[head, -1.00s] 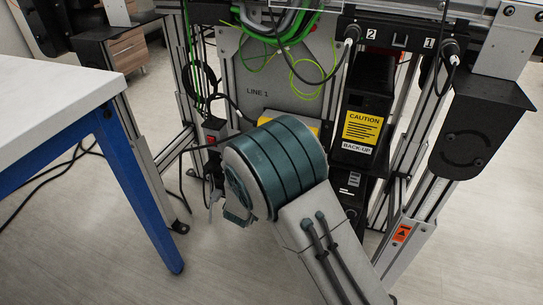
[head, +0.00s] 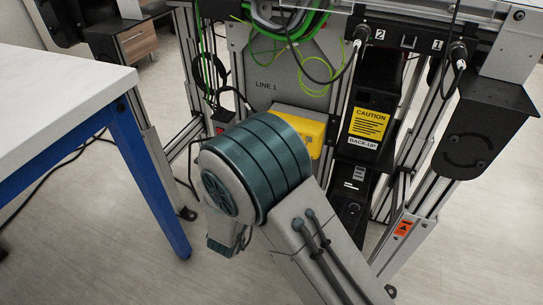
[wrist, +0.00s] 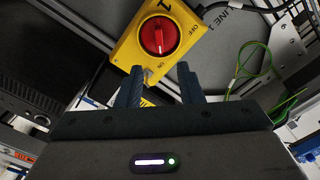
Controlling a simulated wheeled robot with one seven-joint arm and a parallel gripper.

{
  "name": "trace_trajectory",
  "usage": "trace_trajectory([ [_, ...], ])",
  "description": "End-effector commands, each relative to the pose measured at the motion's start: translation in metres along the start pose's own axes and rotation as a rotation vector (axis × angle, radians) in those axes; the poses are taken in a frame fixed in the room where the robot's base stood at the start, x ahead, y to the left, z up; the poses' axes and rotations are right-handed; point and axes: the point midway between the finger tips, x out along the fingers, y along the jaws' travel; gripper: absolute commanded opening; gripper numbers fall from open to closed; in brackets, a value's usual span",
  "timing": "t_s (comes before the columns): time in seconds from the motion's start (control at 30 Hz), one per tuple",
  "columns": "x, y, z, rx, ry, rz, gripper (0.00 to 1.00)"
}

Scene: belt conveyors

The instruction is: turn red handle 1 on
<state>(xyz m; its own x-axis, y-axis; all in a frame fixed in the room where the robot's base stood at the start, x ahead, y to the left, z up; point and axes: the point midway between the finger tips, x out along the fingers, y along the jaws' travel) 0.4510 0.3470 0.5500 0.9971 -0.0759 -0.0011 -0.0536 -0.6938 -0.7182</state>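The red handle (wrist: 158,36) is a round rotary knob with a raised grip bar, mounted on a yellow switch box (wrist: 160,62). The bar runs roughly up and down in the wrist view. Small dark markings are printed around the knob. My gripper (wrist: 159,70) is open and empty, its two dark fingers pointing at the box, with the knob ahead of the gap and apart from them. In the head view the yellow box (head: 312,133) shows partly behind my arm; the red handle and my gripper are hidden there.
The box sits by a grey panel (head: 268,68) marked LINE 1. Green cables (head: 290,22) hang above it. A black back-up unit (head: 367,120) with a caution label stands to the right. A white table (head: 62,95) with blue legs stands left.

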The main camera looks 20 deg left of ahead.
Motion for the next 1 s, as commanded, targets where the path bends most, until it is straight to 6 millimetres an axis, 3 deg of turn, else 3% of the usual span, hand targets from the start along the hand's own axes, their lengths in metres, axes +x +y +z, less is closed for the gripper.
trace_trajectory([
  [0.13,-0.020,-0.001,0.000,-0.002,-0.001,-0.001,0.34],
  [0.37,-0.029,0.001,0.001,-0.001,-0.001,0.000,0.34],
  [0.8,-0.028,0.000,0.000,0.000,-0.001,0.002,0.34],
  [0.93,-0.017,-0.012,-0.015,0.007,-0.037,0.023,0.34],
  [1.0,-0.003,-0.025,-0.032,0.016,-0.086,0.047,0.34],
])
